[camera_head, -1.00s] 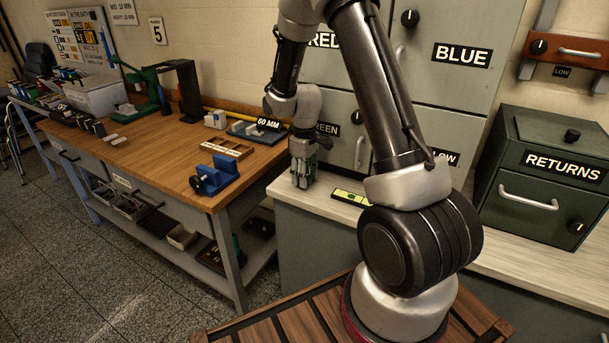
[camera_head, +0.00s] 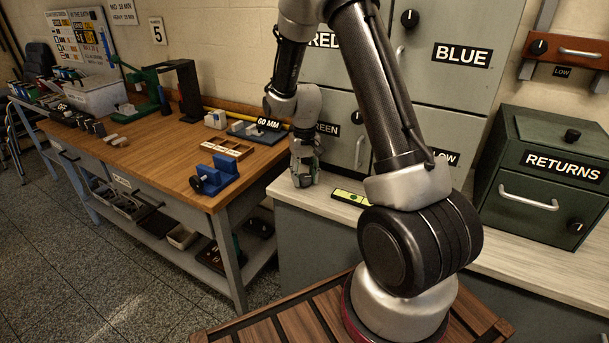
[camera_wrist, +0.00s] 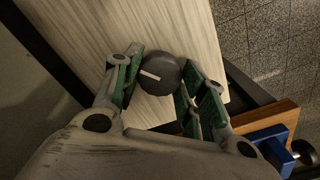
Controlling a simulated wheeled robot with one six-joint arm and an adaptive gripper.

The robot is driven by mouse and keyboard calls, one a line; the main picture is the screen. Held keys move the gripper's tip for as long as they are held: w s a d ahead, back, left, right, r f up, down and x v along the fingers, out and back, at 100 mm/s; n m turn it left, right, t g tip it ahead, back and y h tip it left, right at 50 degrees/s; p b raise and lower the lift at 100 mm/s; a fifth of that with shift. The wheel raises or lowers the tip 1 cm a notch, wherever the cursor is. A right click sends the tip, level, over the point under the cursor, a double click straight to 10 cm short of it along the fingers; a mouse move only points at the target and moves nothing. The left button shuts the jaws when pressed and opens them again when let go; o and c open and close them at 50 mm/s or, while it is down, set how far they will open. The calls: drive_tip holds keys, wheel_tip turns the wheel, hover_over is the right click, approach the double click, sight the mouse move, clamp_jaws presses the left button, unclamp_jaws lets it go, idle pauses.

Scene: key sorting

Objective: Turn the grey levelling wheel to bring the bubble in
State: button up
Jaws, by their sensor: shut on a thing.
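The levelling wheel (camera_wrist: 160,72) is a dark grey round knob with a white pointer mark, seen from above in the wrist view. My gripper (camera_wrist: 160,80) has a finger on each side of it and is shut on it. In the head view my gripper (camera_head: 303,182) points down at the left end of the pale counter, and its fingers hide the wheel. The level (camera_head: 351,197), a black-framed bar with a yellow-green vial, lies on the counter just right of the gripper. Where its bubble sits is too small to tell.
The pale counter (camera_head: 330,208) has a free front edge. Grey cabinets (camera_head: 440,130) stand behind it, and a green RETURNS box (camera_head: 552,178) stands at the right. A wooden workbench (camera_head: 150,150) with a blue vise (camera_head: 215,178) adjoins on the left.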

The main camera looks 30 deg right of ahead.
sight(304, 176)
idle(0.4)
drive_tip(key=o, duration=1)
drive_tip(key=shift+o, duration=0.2)
wheel_tip(304, 176, up, 12)
